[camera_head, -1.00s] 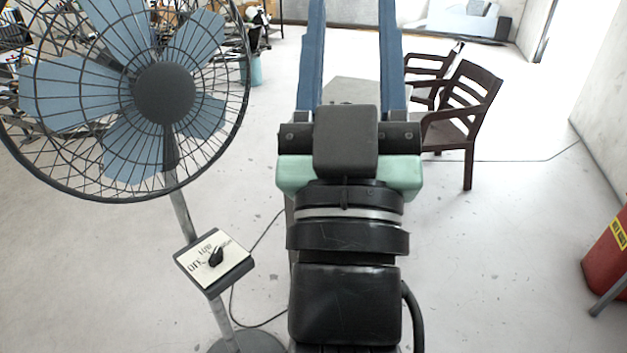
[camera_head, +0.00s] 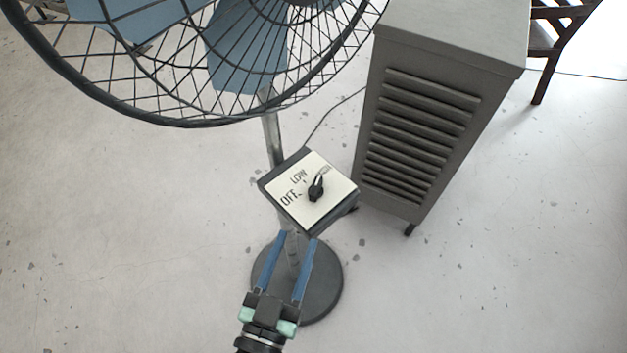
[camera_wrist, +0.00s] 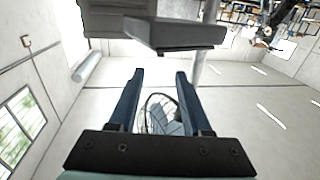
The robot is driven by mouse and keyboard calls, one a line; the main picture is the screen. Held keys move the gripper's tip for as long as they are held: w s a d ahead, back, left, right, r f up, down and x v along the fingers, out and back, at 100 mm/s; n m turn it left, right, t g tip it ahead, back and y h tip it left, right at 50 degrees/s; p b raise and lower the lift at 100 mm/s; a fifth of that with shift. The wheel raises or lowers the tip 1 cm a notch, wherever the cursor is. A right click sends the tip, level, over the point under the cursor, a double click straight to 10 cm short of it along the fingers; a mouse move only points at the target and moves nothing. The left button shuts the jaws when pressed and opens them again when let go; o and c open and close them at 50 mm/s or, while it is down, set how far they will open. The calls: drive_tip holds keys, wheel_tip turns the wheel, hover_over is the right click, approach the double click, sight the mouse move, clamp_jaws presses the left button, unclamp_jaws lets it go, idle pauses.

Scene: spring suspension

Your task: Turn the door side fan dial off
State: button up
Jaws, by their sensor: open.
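The fan's control box (camera_head: 345,205) sits on the stand's pole, with a pale face marked OFF and LOW. Its black dial knob (camera_head: 317,188) points up and right, toward a third label that I cannot read, away from OFF. My gripper (camera_head: 297,238) is open and empty, its two blue fingers aimed at the box's lower edge. The fingers appear just short of the box or below it; the exact gap is unclear. In the wrist view my gripper (camera_wrist: 160,72) is open, with the dark box (camera_wrist: 178,36) beyond the fingertips. The dial face is hidden there.
The blue-bladed fan (camera_head: 245,60) in its wire cage hangs above the box. A grey louvred cabinet (camera_head: 415,130) stands close at the right. The round fan base (camera_head: 325,285) is beneath my gripper. A chair (camera_head: 545,45) is at far right. Floor at left is clear.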

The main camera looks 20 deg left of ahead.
sight(312, 196)
drive_tip(key=w, duration=0.4)
drive_tip(key=w+a+p, duration=0.1)
drive_tip(key=w, duration=0.3)
drive_tip(key=w+p, duration=0.1)
drive_tip(key=w, duration=0.3)
drive_tip(key=shift+a, duration=0.35)
clamp_jaws()
